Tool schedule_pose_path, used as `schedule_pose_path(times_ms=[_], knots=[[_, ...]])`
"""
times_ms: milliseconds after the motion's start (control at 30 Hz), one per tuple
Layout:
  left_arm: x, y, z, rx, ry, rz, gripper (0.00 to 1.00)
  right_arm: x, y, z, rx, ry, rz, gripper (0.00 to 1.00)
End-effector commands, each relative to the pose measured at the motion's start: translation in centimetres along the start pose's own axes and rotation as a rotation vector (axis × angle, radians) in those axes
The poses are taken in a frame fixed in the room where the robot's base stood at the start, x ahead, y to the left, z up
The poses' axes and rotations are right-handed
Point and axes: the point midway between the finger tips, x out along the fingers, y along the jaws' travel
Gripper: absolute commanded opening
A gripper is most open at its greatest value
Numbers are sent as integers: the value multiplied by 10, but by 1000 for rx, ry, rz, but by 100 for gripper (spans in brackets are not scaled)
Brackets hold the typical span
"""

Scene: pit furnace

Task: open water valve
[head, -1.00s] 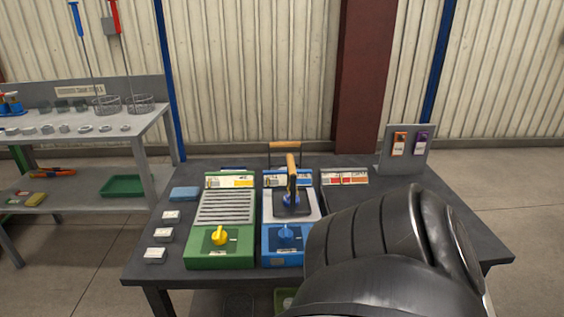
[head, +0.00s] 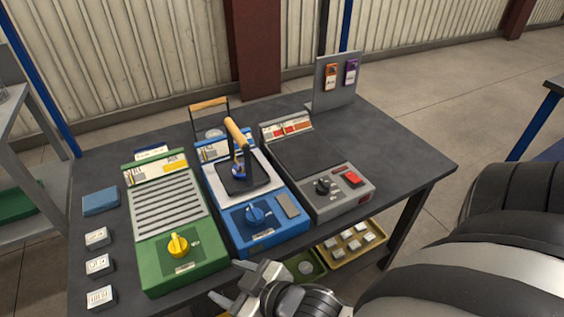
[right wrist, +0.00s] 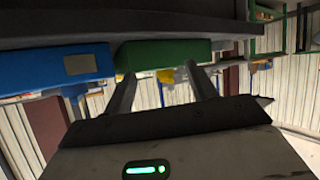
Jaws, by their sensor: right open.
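No part in view is clearly marked as a water valve. My right gripper (head: 231,283) is open and empty at the table's front edge, in front of the green and blue units and apart from the knobs. In the right wrist view the yellow knob (right wrist: 166,76) shows beyond and between the open fingers (right wrist: 163,88). My left gripper is out of view.
A wood-handled press (head: 237,135) stands on the blue unit. A red button (head: 352,180) is on the grey unit. Small labelled blocks (head: 97,265) line the table's left side. Yellow and green trays (head: 352,262) sit below the table. The table's right part is clear.

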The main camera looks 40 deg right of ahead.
Motion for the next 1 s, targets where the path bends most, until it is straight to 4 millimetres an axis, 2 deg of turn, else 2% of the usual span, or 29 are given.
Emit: schedule_pose_path(times_ms=[33, 67, 133, 200, 267, 300, 367, 400, 467, 500, 567, 633, 700, 800, 900, 1000], knots=[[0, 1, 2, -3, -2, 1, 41, 12, 7, -35, -140, 127, 14, 57], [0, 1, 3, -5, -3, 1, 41, 17, 9, -60, -245, 220, 28, 57], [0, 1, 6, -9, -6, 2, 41, 22, 7, -126, -550, 481, 70, 57], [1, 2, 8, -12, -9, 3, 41, 11, -10, -192, -917, 791, 127, 57], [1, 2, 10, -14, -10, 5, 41, -8, -35, -231, -1250, 1067, 180, 57], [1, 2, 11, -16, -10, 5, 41, -21, -53, -245, -1471, 1247, 212, 57], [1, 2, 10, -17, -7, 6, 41, -37, -77, -249, -1802, 1512, 248, 57], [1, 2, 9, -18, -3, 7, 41, -44, -87, -242, -2020, 1685, 256, 57], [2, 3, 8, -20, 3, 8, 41, -46, -92, -222, -2342, 1937, 233, 57], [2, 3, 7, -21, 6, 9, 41, -42, -84, -205, 2298, -1890, -164, 57], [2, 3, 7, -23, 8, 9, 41, -32, -58, -181, 2039, -1665, -26, 57], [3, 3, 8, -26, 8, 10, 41, -21, -13, -164, 1785, -1443, 143, 57], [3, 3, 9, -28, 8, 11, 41, -15, 38, -158, 1583, -1271, 305, 57], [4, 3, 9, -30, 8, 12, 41, -17, 101, -163, 1388, -1105, 498, 57], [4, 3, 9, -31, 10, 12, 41, -25, 140, -171, 1281, -1015, 624, 57], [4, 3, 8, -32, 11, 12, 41, -29, 157, -172, 1236, -982, 683, 57]])
